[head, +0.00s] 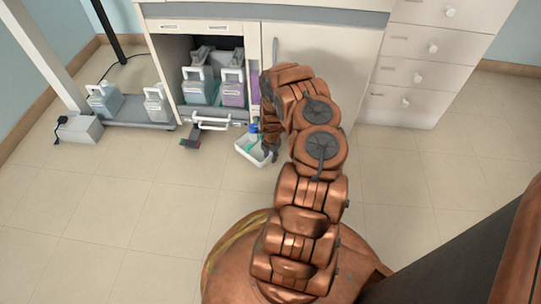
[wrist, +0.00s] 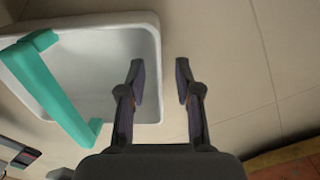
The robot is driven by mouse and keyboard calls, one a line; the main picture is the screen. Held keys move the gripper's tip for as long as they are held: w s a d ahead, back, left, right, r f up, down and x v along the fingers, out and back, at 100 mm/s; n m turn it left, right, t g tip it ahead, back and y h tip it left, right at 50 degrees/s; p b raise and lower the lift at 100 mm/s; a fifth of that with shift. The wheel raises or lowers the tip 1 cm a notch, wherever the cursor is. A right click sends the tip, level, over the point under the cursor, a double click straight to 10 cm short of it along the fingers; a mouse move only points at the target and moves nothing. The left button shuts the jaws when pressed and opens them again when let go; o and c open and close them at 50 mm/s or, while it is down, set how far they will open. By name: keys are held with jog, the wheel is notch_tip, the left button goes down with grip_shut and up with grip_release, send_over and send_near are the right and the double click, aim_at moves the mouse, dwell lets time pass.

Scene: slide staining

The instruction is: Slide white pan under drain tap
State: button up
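The white pan (head: 250,154) is a shallow rectangular tray on the floor in front of the open cabinet. In the wrist view the pan (wrist: 85,78) fills the upper left, and a teal bar (wrist: 62,90) crosses its left part; I cannot tell whether it touches. My gripper (wrist: 161,75) is open, with its left finger over the pan's interior and its right finger outside, the pan's right wall between them. In the head view my gripper (head: 271,150) is at the pan's right side. A small blue part (head: 254,128), possibly the drain tap, shows just behind the pan.
The open cabinet holds grey and purple-filled jugs (head: 233,92). White pipework (head: 212,121) runs low before it, with a dark red-and-black object (head: 191,138) beside it. More jugs (head: 104,99) stand left on a low grey platform. Drawers (head: 415,75) stand right. The front floor is clear.

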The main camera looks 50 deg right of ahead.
aim_at(259, 164)
grip_shut()
jog(key=shift+a, duration=0.1)
dwell(0.5)
jog(key=shift+w+a+r+p, duration=0.15)
jog(key=shift+a+p, duration=0.4)
jog(key=shift+p, duration=0.05)
jog(key=shift+w+a+r+p, duration=0.1)
jog(key=shift+a+p, duration=0.45)
jog(key=shift+p, duration=0.05)
jog(key=shift+w+a+f+p, duration=0.15)
jog(key=shift+a+p, duration=0.65)
jog(key=shift+a, duration=0.6)
jog(key=shift+w+a, duration=0.2)
jog(key=shift+a, duration=0.2)
jog(key=shift+w, duration=0.1)
